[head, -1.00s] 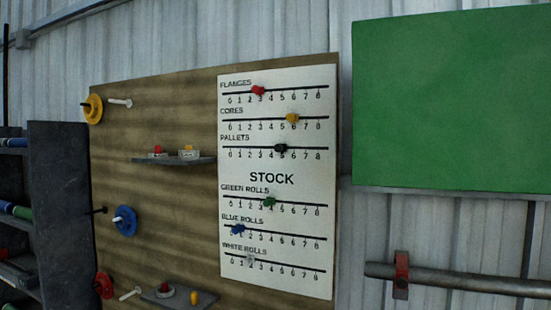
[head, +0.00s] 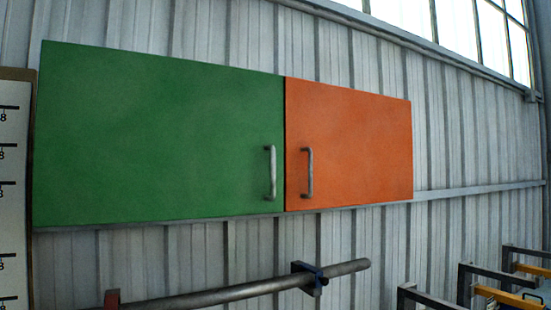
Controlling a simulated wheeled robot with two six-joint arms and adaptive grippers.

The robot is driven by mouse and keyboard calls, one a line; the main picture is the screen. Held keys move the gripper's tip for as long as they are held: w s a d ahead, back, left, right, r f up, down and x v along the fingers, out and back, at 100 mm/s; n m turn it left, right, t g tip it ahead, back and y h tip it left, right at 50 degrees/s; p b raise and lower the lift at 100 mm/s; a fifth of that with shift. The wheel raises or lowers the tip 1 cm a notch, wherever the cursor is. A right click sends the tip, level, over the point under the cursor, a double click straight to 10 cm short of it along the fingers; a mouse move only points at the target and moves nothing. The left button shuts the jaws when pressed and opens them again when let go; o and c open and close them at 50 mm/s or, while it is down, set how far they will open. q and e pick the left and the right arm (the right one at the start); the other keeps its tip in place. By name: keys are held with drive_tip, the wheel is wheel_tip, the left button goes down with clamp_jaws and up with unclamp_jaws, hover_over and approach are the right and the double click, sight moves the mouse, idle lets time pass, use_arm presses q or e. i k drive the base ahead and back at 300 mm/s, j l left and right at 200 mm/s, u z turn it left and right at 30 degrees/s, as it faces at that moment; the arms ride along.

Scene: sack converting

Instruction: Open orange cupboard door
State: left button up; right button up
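The orange cupboard door (head: 362,145) is on the right half of a wall cupboard in the head view. It looks shut, flush beside the green door (head: 150,140). Its grey vertical bar handle (head: 308,173) is near its left edge, close to the seam. The green door also looks shut and has a similar handle (head: 270,173) near its right edge. Neither of my grippers shows in the head view, so I cannot see their state.
A grey pipe (head: 240,292) runs along the wall below the cupboard, with a blue clamp (head: 310,278). Grey metal frames with yellow parts (head: 497,296) stand at the lower right. The stock board's edge (head: 14,180) is at the far left. The wall right of the cupboard is bare.

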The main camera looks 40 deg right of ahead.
sight(343, 146)
drive_tip(key=z, duration=1.6)
drive_tip(key=l, duration=0.15)
drive_tip(key=k, duration=0.05)
